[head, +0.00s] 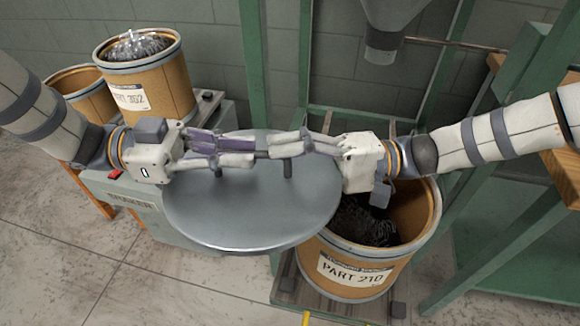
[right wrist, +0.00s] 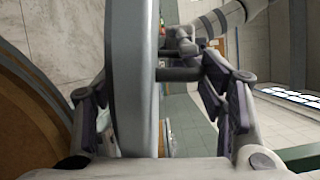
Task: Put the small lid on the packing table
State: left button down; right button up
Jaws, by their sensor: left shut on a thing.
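The lid (head: 250,215) is a round grey metal disc with a dark bar handle (head: 289,168) on top. It hangs beside and partly over the left rim of the open PART 210 barrel. My left gripper (head: 255,150) is shut on the lid's handle. My right gripper (head: 300,146) has its fingers spread on both sides of the lid's plate. In the right wrist view the lid (right wrist: 142,80) shows edge-on between the fingers, with gaps on both sides. Which surface is the packing table, I cannot tell.
The PART 210 barrel (head: 355,284) holds dark coiled parts and stands on a pallet. The PART 302 barrel (head: 160,85) and another barrel (head: 85,95) stand at the back left. A green frame (head: 258,65) rises behind the lid. The floor at the front left is clear.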

pick_arm(q)
jog(key=shift+d, duration=0.15)
pick_arm(e)
jog(key=shift+s+a, duration=0.15)
jog(key=c, duration=0.8)
pick_arm(q)
jog(key=c, duration=1.7)
grip_release()
jog(key=shift+r, duration=0.15)
pick_arm(e)
jog(key=shift+f, duration=0.1)
pick_arm(q)
jog(key=shift+o, duration=0.2)
